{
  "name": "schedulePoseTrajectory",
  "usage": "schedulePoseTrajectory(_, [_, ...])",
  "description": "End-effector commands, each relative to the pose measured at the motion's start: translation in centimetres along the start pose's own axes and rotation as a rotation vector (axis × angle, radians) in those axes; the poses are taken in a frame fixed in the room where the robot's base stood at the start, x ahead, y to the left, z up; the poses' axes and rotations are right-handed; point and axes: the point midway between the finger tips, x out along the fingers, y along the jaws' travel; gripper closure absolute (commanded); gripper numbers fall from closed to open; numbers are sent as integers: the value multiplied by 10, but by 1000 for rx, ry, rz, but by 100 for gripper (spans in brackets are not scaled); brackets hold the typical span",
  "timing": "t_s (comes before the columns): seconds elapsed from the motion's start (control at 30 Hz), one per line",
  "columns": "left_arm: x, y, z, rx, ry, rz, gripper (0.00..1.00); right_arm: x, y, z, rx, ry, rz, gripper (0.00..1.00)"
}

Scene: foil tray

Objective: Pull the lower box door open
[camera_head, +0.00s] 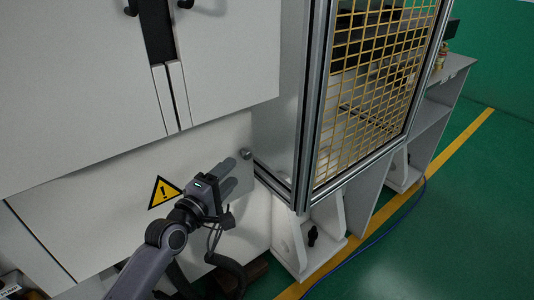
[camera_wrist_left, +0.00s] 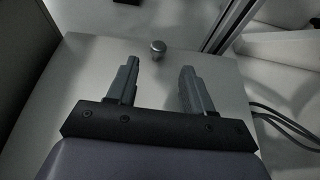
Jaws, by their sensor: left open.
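The lower box door (camera_head: 95,205) is a pale panel with a yellow warning triangle (camera_head: 164,191) on it. It looks closed in the head view. A small round metal knob (camera_head: 246,154) sticks out near its upper right corner. My left gripper (camera_head: 236,170) is in front of the door, just below and left of the knob. In the left wrist view the door (camera_wrist_left: 88,62) fills the middle, and the knob (camera_wrist_left: 158,47) lies beyond and between the two fingertips of my open gripper (camera_wrist_left: 158,72). The fingers look apart from the knob. My right gripper is not in view.
Upper cabinet doors (camera_head: 215,60) with dark handles stand above the lower door. A metal-framed yellow mesh cage (camera_head: 375,85) adjoins on the right, its post close to the knob. A blue cable (camera_head: 372,240) lies on the green floor (camera_head: 440,240), which is otherwise mostly clear at right.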

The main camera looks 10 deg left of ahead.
Motion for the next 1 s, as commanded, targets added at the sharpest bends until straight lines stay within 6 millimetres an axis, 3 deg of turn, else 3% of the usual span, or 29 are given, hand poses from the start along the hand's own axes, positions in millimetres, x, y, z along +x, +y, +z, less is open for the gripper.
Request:
schedulePoseTrajectory(0.17, [10,3,-1,-15,0,6,49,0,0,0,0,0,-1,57])
schedulePoseTrajectory(0.6, [62,2,-1,-12,0,4,49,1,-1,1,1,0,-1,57])
schedulePoseTrajectory(1.0, [73,2,0,-11,0,4,49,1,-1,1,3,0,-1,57])
